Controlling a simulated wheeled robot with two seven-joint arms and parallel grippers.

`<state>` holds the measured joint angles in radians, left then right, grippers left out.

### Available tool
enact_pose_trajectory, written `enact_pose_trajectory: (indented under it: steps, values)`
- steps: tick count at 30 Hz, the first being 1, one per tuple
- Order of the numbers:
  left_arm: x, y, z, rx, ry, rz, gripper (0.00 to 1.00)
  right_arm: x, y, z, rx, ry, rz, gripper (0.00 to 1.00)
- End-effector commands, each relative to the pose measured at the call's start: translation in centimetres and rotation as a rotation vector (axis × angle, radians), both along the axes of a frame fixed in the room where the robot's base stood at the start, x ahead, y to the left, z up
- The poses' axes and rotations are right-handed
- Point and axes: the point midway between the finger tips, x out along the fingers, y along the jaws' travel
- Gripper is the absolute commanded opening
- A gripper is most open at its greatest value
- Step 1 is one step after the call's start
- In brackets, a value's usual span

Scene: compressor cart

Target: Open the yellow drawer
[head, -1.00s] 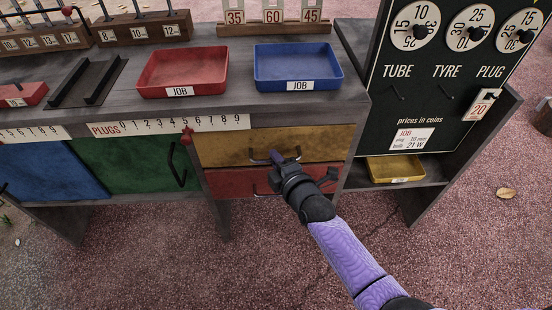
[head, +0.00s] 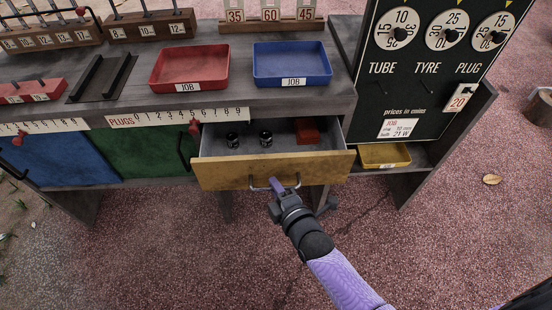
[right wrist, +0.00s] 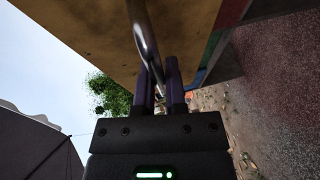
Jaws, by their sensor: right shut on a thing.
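The yellow drawer (head: 225,175) stands pulled out from the cart. Inside it are two small dark cylindrical things (head: 265,138) and a red block (head: 307,131). Its dark bar handle (head: 258,187) is on the front face. My right gripper (head: 278,186) is shut on this handle from the front. In the right wrist view the purple fingers (right wrist: 160,85) close around the metal handle bar (right wrist: 146,40), with the yellow front (right wrist: 90,25) close by. My left gripper is not in view.
A red tray (head: 190,83) and a blue tray (head: 291,81) stand on the cart top above the drawer. Green (head: 150,153) and blue (head: 75,160) fronts are at left. A yellow tray (head: 384,164) sits on the low shelf at right. The ground in front is clear.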

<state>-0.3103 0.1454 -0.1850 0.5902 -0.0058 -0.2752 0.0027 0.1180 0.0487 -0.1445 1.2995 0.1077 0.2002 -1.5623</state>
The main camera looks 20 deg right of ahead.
Motion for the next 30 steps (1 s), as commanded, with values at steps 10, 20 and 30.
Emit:
enact_pose_trajectory:
  steps: [10, 20, 30]
  values:
    - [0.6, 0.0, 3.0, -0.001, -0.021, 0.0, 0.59, -7.1, 2.1, 0.2, 0.002, 0.001, 0.0, 0.0]
    - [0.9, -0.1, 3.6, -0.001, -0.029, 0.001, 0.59, -9.9, 2.9, 0.0, 0.001, 0.0, 0.0, 0.0]
    - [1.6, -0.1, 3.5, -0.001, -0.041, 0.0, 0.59, -10.2, 3.0, -0.1, 0.0, 0.0, 0.0, 0.0]
